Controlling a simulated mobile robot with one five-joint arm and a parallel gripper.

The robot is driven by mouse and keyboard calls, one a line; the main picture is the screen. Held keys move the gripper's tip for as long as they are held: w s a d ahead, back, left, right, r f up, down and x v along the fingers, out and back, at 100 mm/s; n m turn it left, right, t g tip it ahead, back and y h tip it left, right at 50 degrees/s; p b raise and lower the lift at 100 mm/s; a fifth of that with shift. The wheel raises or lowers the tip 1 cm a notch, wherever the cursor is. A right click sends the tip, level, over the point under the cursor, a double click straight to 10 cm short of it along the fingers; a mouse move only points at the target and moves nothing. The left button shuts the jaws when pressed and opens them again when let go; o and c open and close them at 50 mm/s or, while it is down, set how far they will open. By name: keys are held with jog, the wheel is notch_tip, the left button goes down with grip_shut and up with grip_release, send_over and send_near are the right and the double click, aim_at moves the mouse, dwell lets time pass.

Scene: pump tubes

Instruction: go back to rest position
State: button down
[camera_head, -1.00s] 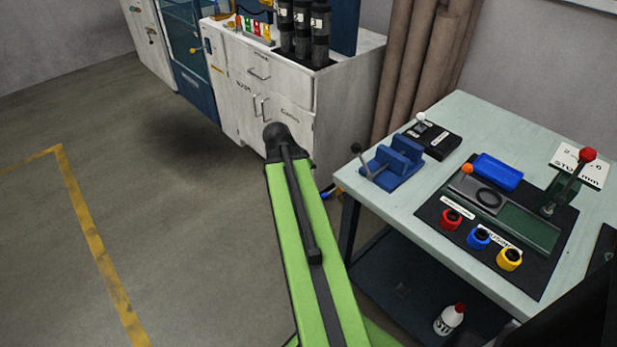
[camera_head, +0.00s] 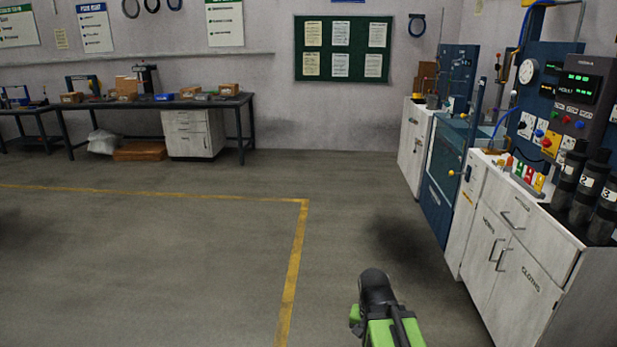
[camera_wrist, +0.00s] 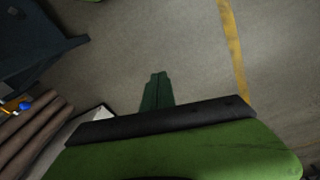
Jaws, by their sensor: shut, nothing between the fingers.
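My gripper (camera_wrist: 157,78) shows in the wrist view as narrow dark green fingers pressed together. It is shut and empty, with grey floor behind it. My green arm with a dark joint (camera_head: 385,310) rises from the bottom edge of the head view, right of the middle. The gripper itself is not visible in the head view.
White cabinets (camera_head: 515,268) with black numbered tubes (camera_head: 590,190) on top stand at the right. A workbench (camera_head: 62,122) stands against the back left wall. A yellow line (camera_head: 292,260) crosses open grey floor. Brown pipes (camera_wrist: 30,125) show at left in the wrist view.

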notch_tip(320, 180, up, 18)
jog(key=s+a+n+y+p, duration=0.1)
jog(key=n+p, duration=0.3)
jog(key=p, duration=1.4)
jog(key=shift+s+a+r+g, duration=0.15)
jog(key=shift+s+a+g, duration=0.1)
jog(key=shift+a+g, duration=0.1)
